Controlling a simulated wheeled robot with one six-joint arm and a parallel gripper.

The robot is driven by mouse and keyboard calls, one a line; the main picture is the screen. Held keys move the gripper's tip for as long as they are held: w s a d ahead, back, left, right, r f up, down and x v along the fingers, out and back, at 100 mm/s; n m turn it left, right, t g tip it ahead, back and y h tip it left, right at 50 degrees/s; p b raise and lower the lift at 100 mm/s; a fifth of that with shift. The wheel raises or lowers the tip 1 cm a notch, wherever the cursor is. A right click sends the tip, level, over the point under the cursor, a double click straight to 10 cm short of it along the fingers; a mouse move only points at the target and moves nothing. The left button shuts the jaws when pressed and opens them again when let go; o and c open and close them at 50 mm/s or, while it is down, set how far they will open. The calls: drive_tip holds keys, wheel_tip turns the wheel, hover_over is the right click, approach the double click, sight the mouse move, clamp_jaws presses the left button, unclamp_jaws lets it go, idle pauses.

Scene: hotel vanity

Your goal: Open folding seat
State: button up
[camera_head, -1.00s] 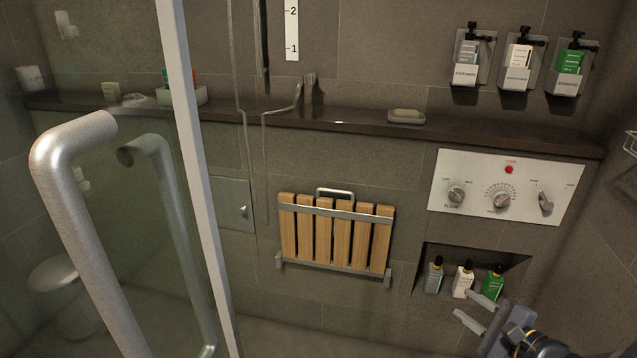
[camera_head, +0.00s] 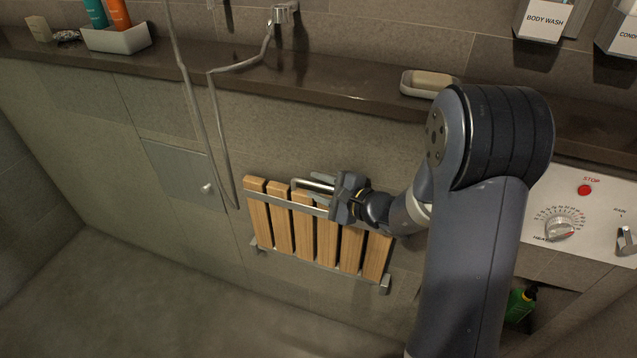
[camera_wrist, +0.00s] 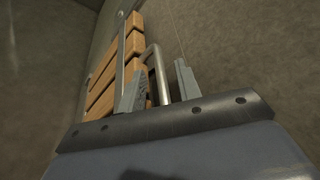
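The folding seat (camera_head: 285,225) has upright wooden slats and grey metal rails and is folded flat against the tiled wall. Its metal handle (camera_head: 312,186) stands out at the top edge. My gripper (camera_head: 335,197) is at the right part of this handle, in front of the upper slats. In the wrist view, the handle (camera_wrist: 156,72) passes between the two fingers of my gripper (camera_wrist: 160,68). The fingers are apart, with gaps beside the bar. My gripper hides part of the handle and some slat tops in the head view.
A dark ledge (camera_head: 335,92) runs above the seat, with a soap dish (camera_head: 407,84) on it. A shower hose (camera_head: 196,120) hangs left of the seat. A control panel (camera_head: 600,215) is at the right. The floor (camera_head: 130,290) below left is clear.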

drive_tip(key=shift+w+a, duration=0.15)
clamp_jaws()
idle(0.6)
